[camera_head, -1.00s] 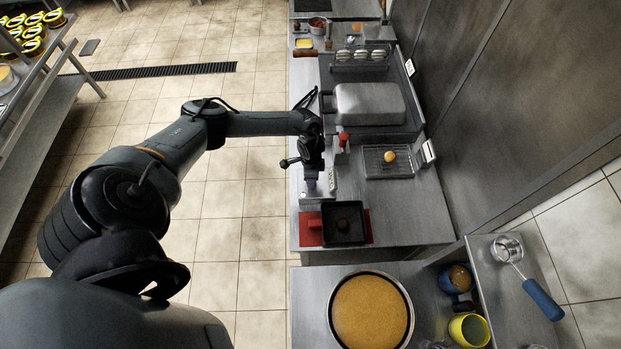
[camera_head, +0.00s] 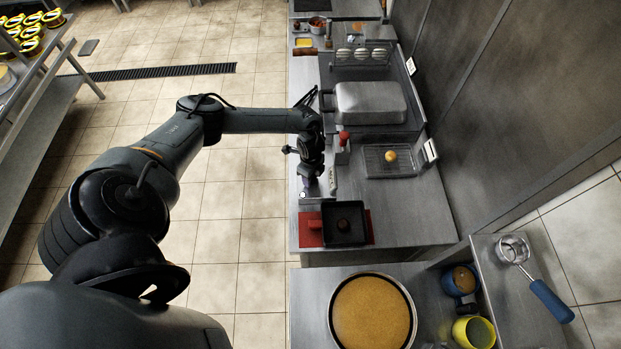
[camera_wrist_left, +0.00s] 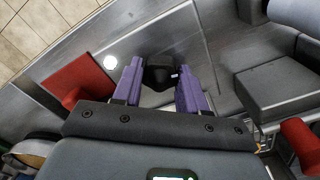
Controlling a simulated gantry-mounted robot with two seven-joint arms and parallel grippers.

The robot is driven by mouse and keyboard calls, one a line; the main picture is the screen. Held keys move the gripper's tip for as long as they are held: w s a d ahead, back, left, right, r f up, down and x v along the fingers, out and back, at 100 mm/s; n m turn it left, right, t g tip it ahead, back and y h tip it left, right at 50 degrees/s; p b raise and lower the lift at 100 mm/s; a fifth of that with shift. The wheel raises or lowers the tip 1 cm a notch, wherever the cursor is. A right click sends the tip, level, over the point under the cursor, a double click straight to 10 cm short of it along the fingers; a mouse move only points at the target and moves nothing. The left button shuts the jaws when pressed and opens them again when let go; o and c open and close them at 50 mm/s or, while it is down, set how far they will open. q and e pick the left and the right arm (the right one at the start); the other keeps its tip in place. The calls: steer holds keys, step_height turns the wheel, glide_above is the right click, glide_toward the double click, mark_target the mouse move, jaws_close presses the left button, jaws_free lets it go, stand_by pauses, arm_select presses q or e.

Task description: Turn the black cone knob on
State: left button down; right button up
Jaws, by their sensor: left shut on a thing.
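The black cone knob (camera_wrist_left: 158,76) sits on a metal panel, between the purple fingers of my left gripper (camera_wrist_left: 160,68) in the left wrist view. The fingers are closed on its two sides. In the head view my left gripper (camera_head: 312,186) points down at the front left edge of the metal counter, and the knob is hidden there. A bright white round spot (camera_wrist_left: 110,62) shows on the panel just left of the fingers; it also shows in the head view (camera_head: 303,194). My right gripper is in neither view.
A dark square pan (camera_head: 345,238) on a red mat (camera_head: 310,229) lies close to the gripper. A large grey lidded box (camera_head: 370,102) is farther back. Open floor lies left of the counter.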

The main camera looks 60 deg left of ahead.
arm_select(q)
steer(key=shift+s+a+f, duration=0.1)
stand_by(0.4)
steer(key=c, duration=0.8)
jaws_free()
steer(key=shift+r+n+p, duration=0.25)
steer(key=shift+n+p, duration=0.15)
steer(key=shift+p, duration=0.3)
steer(key=n+p, duration=0.3)
steer(key=shift+r, duration=0.1)
steer(key=shift+n+p, duration=0.45)
steer(key=shift+n, duration=0.35)
steer(key=shift+f+n, duration=0.25)
steer(key=shift+n, duration=0.05)
